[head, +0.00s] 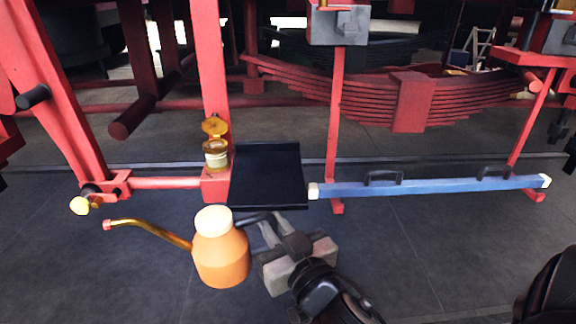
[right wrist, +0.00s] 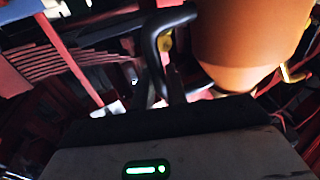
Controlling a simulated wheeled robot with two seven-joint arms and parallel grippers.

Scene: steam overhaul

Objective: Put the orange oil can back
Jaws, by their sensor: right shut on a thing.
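The orange oil can (head: 222,262) has a cream cap and a long brass spout that points left in the head view. My right gripper (head: 268,225) is shut on the can's dark handle, on the can's right side. The can looks upright and held off the floor. In the right wrist view the can's orange body (right wrist: 250,45) fills the upper right, and its dark handle (right wrist: 155,50) runs down between the fingers (right wrist: 172,88). The fingertips are partly hidden in shadow. My left gripper is not in view.
A black tray (head: 267,170) is just behind the can, beside a red post (head: 213,70). A brass cup with its lid up (head: 215,150) is on that post. A blue bar with black handles (head: 430,188) spans the red stands to the right. Red leaf springs (head: 400,95) are behind.

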